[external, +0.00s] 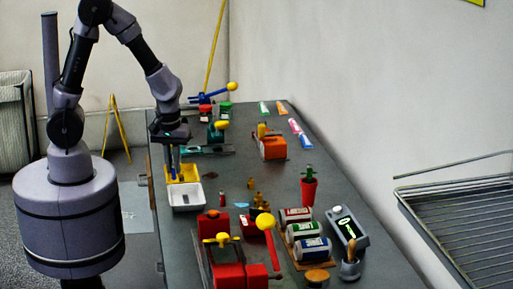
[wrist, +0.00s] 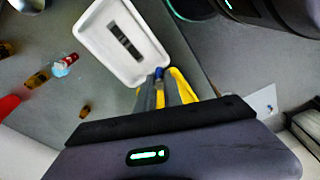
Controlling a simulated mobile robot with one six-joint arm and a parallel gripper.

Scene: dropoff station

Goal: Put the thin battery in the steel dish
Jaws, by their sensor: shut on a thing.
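My gripper (external: 174,170) points down at the yellow tray (external: 186,172), near the left table edge. In the wrist view my gripper (wrist: 160,84) is shut on a small thin thing with a blue end (wrist: 158,72). It seems to be the thin battery, but the fingers hide most of it. I cannot tell whether it touches the tray. The yellow tray (wrist: 184,86) shows partly behind the fingers. I cannot surely pick out the steel dish; a small dark flat oval (external: 210,175) lies right of the yellow tray.
A white tray (external: 186,198) with a dark marking inside stands directly in front of the yellow tray. Small red and light blue things (wrist: 66,65) lie beside it.

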